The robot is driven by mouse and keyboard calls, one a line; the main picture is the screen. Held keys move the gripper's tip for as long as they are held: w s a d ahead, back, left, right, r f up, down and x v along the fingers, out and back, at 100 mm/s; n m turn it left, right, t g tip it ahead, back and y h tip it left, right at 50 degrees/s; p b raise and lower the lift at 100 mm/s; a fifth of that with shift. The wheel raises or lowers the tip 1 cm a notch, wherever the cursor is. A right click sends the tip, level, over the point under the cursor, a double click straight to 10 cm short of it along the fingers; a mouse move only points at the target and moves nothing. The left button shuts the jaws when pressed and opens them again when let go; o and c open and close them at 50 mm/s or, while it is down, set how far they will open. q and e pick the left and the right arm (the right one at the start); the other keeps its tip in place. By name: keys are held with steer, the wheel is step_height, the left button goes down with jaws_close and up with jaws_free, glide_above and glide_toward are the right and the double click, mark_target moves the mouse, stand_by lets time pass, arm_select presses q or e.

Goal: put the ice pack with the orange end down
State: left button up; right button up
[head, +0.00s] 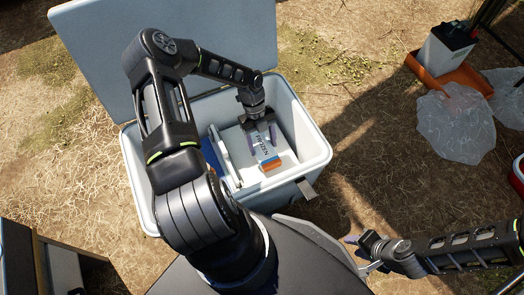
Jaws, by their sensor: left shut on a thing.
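The ice pack with the orange end (264,149) is a pale slab marked FROZEN, inside the open white cooler (314,148). Its orange end is toward the front of the cooler. My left gripper (261,132) reaches down into the cooler and is shut on the far part of the pack. I cannot tell whether the pack touches the cooler floor. My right gripper (358,249) is outside the cooler at the lower right, away from the pack; its jaws are too small and partly hidden to judge.
A blue item and a white upright piece (227,160) stand in the cooler left of the pack. The cooler lid (95,30) is open behind. Clear plastic bags (455,122) and a white box in an orange tray (446,78) lie at the upper right. Dry grass surrounds the cooler.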

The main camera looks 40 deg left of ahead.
mark_target(262, 149)
arm_select(q)
steer(key=shift+f, duration=0.25)
steer(key=shift+f+b, duration=0.65)
steer(key=shift+f, duration=1.2)
steer(key=shift+f, duration=0.15)
steer(key=o, duration=1.7)
steer(key=shift+r, duration=0.25)
steer(key=p+v, duration=0.3)
steer(key=v, duration=0.8)
steer(key=shift+a+r+p, duration=0.15)
steer(key=shift+r+p, duration=0.2)
steer(key=shift+r, duration=0.05)
